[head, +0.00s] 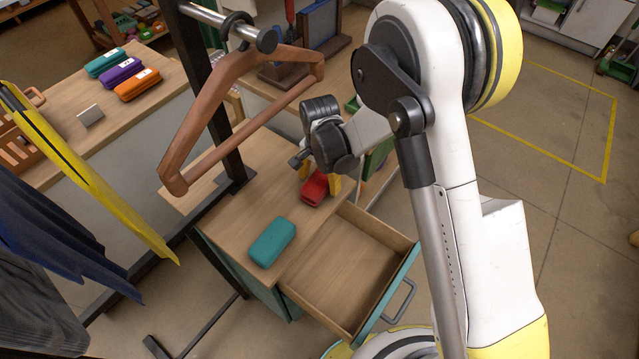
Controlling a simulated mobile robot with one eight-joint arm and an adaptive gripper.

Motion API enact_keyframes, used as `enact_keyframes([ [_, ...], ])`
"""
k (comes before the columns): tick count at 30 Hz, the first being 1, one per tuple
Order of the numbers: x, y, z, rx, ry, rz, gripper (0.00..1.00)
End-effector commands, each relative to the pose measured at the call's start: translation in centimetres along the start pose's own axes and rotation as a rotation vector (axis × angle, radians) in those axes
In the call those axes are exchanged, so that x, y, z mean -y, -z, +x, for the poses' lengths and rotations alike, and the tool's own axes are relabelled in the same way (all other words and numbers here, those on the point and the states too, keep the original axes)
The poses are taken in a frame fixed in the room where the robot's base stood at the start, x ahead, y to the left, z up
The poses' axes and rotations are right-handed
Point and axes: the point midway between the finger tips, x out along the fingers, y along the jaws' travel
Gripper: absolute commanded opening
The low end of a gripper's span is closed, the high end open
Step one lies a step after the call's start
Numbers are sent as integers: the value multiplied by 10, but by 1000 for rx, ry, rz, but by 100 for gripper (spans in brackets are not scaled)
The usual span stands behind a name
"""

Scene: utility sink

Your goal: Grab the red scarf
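The red scarf (313,190) is a small folded red bundle on the wooden top of a low cabinet (235,215), near its back right edge. My gripper (319,180) is over it and points down. Its yellow fingertips are spread apart, one on each side of the red scarf. Whether they touch it cannot be seen. My gripper's dark body hides the far part of the scarf. The scarf appears to rest on the cabinet top.
A teal bundle (272,242) lies nearer on the same top. The cabinet's drawer (345,275) is open and empty. A wooden hanger (215,110) hangs on a black rack left of my arm. Teal, purple and orange bundles (118,76) lie on the left counter.

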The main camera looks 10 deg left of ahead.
Motion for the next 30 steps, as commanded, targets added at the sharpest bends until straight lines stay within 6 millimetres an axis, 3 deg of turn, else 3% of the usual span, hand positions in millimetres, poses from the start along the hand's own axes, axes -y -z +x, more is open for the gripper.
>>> enact_keyframes([
  [1,0,0,0,0,0,0,54],
  [4,0,0,0,0,0,0,24],
  [5,0,0,0,0,0,0,23],
  [16,0,0,-5,0,0,0,22],
  [25,0,0,-42,0,0,0,22],
  [30,-38,-2,-37,0,0,3,22],
])
